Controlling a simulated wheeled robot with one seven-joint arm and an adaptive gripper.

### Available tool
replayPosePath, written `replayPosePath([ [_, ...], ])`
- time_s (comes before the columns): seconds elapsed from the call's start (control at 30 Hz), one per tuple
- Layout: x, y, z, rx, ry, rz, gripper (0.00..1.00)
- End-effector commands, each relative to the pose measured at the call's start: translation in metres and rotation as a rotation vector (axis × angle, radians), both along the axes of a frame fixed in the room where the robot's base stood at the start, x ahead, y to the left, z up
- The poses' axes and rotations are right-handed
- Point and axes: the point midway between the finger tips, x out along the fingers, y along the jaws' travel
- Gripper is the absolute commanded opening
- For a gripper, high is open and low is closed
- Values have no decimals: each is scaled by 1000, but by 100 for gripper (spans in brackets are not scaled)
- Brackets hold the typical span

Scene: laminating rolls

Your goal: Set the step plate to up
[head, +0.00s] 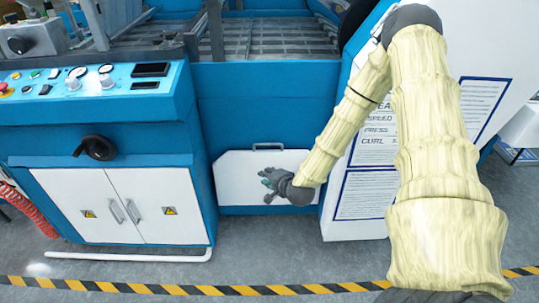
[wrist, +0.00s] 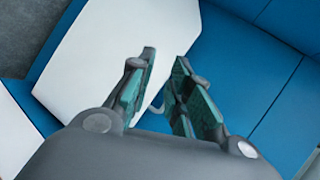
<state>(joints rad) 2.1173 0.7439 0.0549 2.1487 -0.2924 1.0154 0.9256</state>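The step plate (head: 236,170) is a white panel with cut upper corners on the lower front of the blue machine. A small dark handle (head: 268,146) sits at its top edge. I cannot tell from this angle how far the plate is tilted. My gripper (head: 265,190) is in front of the plate's middle, below the handle. The wrist view shows my gripper (wrist: 164,57) with its two green-padded fingers apart and nothing clearly held between them. The white plate (wrist: 105,48) is beyond the fingers there, its edge running along blue panels. Contact with the plate cannot be told.
A white double-door cabinet (head: 125,205) with a black handwheel (head: 98,148) is at left, under a blue control panel (head: 110,88). A white printed panel (head: 365,195) stands close at right. A striped floor line (head: 250,290) crosses the front floor.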

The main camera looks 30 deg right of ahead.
Motion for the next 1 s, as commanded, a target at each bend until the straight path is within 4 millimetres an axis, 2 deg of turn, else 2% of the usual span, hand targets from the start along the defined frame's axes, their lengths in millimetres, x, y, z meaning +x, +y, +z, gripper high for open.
replayPosePath([
  [0.03, 10, -16, -1, 38, -47, -47, 19],
  [0.1, 21, -34, 8, 89, -107, -98, 19],
  [0.3, 37, -71, 25, 192, -223, -198, 19],
  [0.57, 48, -82, 29, 217, -253, -220, 19],
  [1.0, 110, -93, 9, 215, -252, -219, 19],
])
